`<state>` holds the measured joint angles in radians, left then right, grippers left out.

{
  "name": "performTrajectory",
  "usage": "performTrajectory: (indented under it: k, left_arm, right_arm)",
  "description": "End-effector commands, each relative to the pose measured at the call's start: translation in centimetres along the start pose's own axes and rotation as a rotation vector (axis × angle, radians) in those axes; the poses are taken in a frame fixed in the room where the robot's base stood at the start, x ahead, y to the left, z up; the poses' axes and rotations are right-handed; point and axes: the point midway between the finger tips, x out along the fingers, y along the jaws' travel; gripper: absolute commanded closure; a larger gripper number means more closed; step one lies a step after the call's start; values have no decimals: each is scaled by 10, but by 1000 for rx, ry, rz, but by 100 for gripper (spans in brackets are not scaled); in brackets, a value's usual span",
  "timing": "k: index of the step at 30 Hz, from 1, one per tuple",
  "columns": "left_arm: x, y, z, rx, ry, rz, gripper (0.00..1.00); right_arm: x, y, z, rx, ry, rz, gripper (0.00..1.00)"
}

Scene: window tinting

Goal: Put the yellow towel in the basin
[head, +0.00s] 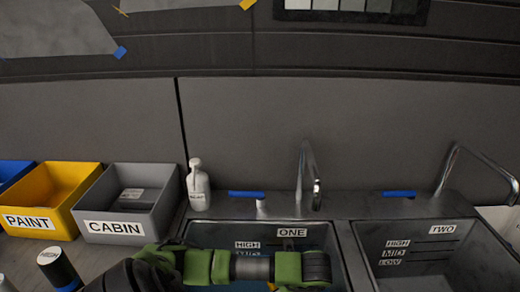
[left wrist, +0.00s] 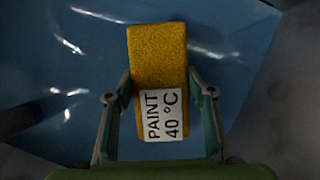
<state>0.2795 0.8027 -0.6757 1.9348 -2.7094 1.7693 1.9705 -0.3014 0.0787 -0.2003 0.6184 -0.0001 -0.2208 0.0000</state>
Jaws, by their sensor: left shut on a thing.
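The yellow towel (left wrist: 158,60) is a block-like piece with a white label reading PAINT 40 °C. It is between the fingers of my left gripper (left wrist: 160,88) in the left wrist view, and the gripper is shut on it. Below it is a shiny blue surface (left wrist: 230,45) with bright reflections. In the head view my left arm reaches over the basin marked ONE (head: 205,232), hiding much of its inside. A second basin, marked TWO (head: 440,250), is at the right. My right gripper is not in view.
A yellow PAINT bin (head: 72,190) and a grey CABIN bin (head: 165,215) stand at the left. A white bottle (head: 198,188) and a tap (head: 310,175) stand behind basin ONE. Another tap (head: 475,150) is by basin TWO. A dark HIGH-labelled cylinder (head: 58,268) is at the front left.

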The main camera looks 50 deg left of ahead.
Motion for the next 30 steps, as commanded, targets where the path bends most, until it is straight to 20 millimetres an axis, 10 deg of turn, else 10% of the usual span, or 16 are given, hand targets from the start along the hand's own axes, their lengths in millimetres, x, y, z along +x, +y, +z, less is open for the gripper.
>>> performTrajectory:
  k: [8,30]
  left_arm:
    - [36,0,-15,0,0,-2,79]
    - [124,0,-52,0,0,1,79]
  right_arm:
    - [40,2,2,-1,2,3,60]
    - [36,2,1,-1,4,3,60]
